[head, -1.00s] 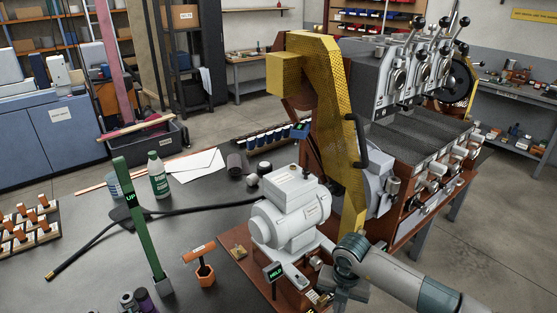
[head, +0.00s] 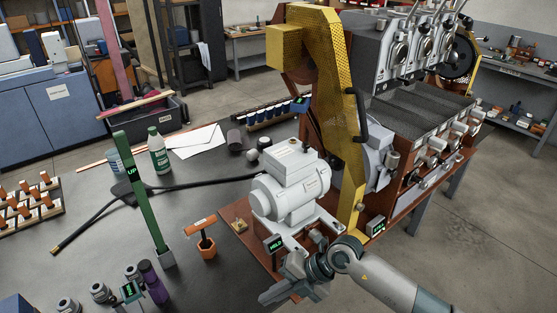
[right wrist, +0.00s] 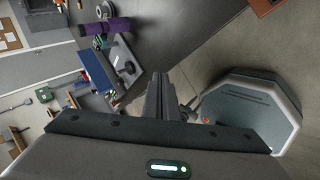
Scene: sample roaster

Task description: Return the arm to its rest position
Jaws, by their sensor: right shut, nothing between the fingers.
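My right gripper (head: 272,294) is low in the head view, just in front of the brown base plate under the grey motor (head: 292,190). It points left, and its fingers are together with nothing held. In the right wrist view the shut fingers (right wrist: 160,95) stand in the middle, over the floor and clear of the objects around them. My right arm reaches in from the lower right of the head view. My left gripper does not show.
The roaster with its yellow mesh guard (head: 345,120) stands behind the motor. Floor on the right is open.

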